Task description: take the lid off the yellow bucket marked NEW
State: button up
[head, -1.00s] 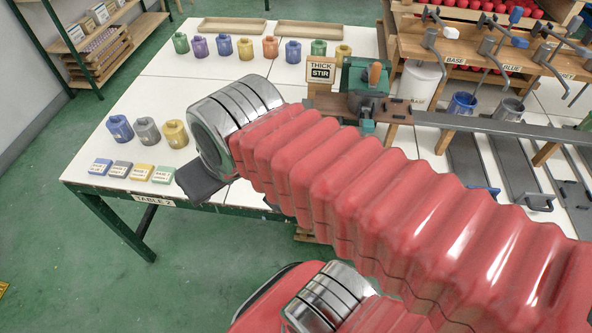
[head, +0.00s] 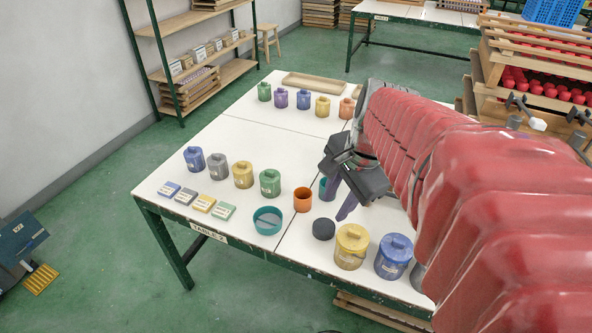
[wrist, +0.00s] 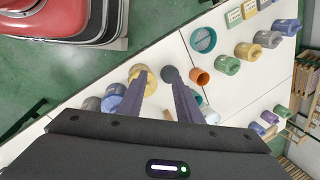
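A large yellow bucket (head: 350,255) with a knobbed yellow lid (head: 352,234) stands near the table's front edge in the head view; its label is too small to read. In the wrist view the yellow bucket (wrist: 150,86) is partly hidden behind a finger. Smaller lidded yellow pots stand at the left (head: 243,178) and in the back row (head: 322,108); I cannot read which is marked NEW. My gripper (head: 335,198) is above the table, behind the large yellow bucket and apart from it. Its two fingers (wrist: 157,78) are spread, with nothing seen held between them.
A blue lidded bucket (head: 393,258) stands right of the large yellow one. A dark round object (head: 323,229), a teal bowl (head: 267,221) and an orange cup (head: 302,199) are to its left. A green lidded pot (head: 270,183) stands farther back.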

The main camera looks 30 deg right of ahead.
jog(key=s+d+f+m+y, duration=0.1)
jog(key=s+d+f+m, duration=0.1)
jog(key=d+m, duration=0.9)
jog(key=shift+s+d+f, duration=0.15)
jog(key=shift+f, duration=0.05)
send_over(355, 232)
jog(key=s+d, duration=0.1)
jog(key=d, duration=0.1)
jog(key=f, duration=0.8)
jog(key=shift+s+a+f, duration=0.1)
jog(key=shift+a+f, duration=0.05)
jog(key=shift+a, duration=0.1)
jog(key=shift+s+x, duration=0.2)
jog(key=shift+x, duration=2.4)
jog(key=shift+a, duration=0.2)
